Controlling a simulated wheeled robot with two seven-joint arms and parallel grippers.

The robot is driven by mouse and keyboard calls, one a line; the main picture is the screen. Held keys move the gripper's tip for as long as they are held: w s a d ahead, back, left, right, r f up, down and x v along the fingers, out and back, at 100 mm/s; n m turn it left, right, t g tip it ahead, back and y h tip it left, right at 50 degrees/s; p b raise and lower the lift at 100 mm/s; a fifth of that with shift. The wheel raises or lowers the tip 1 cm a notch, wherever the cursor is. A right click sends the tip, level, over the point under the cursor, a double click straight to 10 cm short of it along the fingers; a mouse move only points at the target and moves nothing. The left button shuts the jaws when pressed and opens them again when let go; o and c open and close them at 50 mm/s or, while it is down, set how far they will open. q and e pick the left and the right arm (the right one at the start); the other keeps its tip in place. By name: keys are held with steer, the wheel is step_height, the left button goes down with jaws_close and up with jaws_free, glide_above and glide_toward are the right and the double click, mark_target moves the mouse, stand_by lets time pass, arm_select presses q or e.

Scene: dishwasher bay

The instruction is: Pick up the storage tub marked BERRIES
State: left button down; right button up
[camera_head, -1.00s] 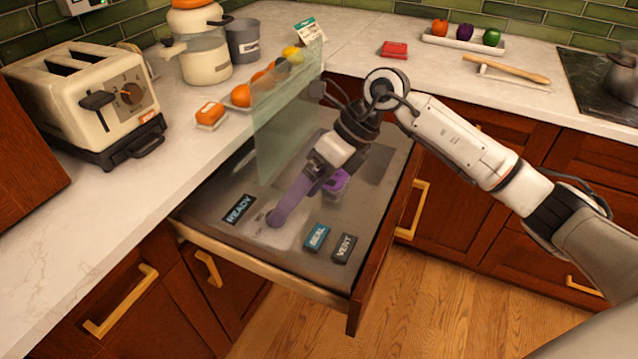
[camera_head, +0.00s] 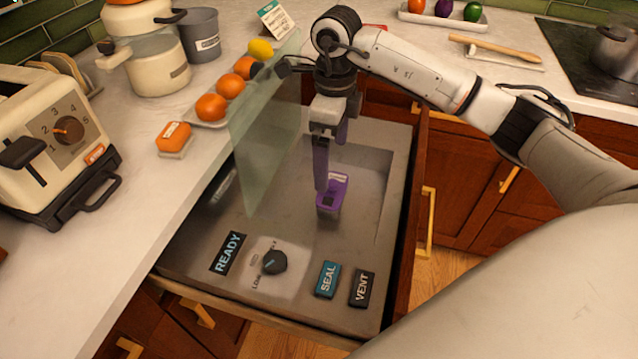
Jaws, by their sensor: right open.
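A small purple tub (camera_head: 330,203) with a pale label stands in the open drawer; the label is too small to read, so I cannot confirm BERRIES. My right gripper (camera_head: 331,168) hangs over it from above with purple fingers pointing down. The gripper is open, with one fingertip close to the tub's left side; I cannot tell whether it touches. My left gripper is not in view.
A glass panel (camera_head: 264,145) stands upright left of the gripper. The drawer panel (camera_head: 205,230) has a dark knob (camera_head: 273,262), a READY sign (camera_head: 228,252), and SEAL (camera_head: 327,280) and VENT (camera_head: 362,288) buttons. Oranges (camera_head: 212,107) and a toaster (camera_head: 60,135) are on the left counter.

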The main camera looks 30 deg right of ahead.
mark_target(333, 182)
steer(key=f, duration=0.1)
steer(key=s+f, duration=0.1)
steer(key=f, duration=0.1)
steer(key=shift+f, duration=0.2)
step_height(333, 182, down, 6)
steer(key=shift+s+a+r+p, duration=0.1)
steer(key=shift+s+a+p, duration=0.05)
steer(key=shift+p, duration=0.35)
steer(key=shift+r, duration=0.1)
steer(key=c, duration=1.1)
